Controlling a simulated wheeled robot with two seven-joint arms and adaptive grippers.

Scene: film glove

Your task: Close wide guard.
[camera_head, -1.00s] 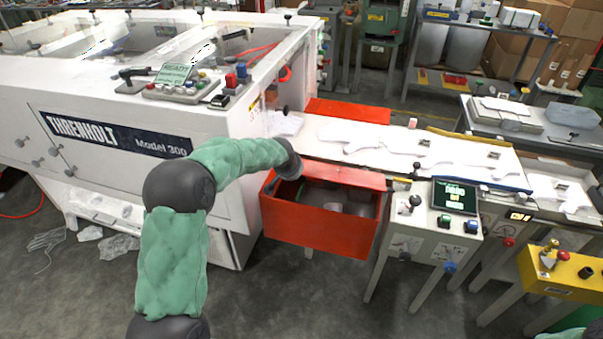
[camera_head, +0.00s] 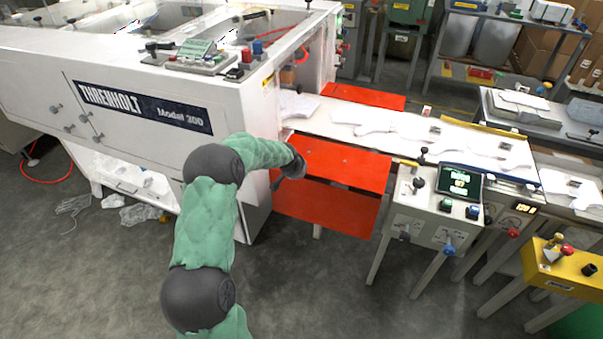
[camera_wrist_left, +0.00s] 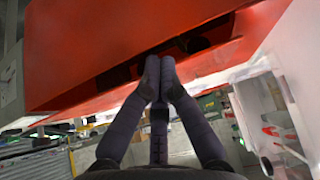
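The wide red guard (camera_head: 337,164) is hinged-looking and sits on the near side of the white conveyor, beside the Threnholt machine. Its upper panel slopes over a red front panel (camera_head: 325,208), with a narrow dark gap between them toward the right. My left gripper (camera_head: 279,182) is at the guard's left end, partly hidden by its own wrist. In the left wrist view my gripper fingertips (camera_wrist_left: 160,66) are together, close under the red panel (camera_wrist_left: 120,35) and by a dark slot; whether they touch it is unclear. My right gripper is not in view.
The white machine (camera_head: 130,110) stands left of the guard. A control stand with a screen (camera_head: 455,184) is close on the right. A second red panel (camera_head: 362,96) lies beyond the conveyor (camera_head: 400,128).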

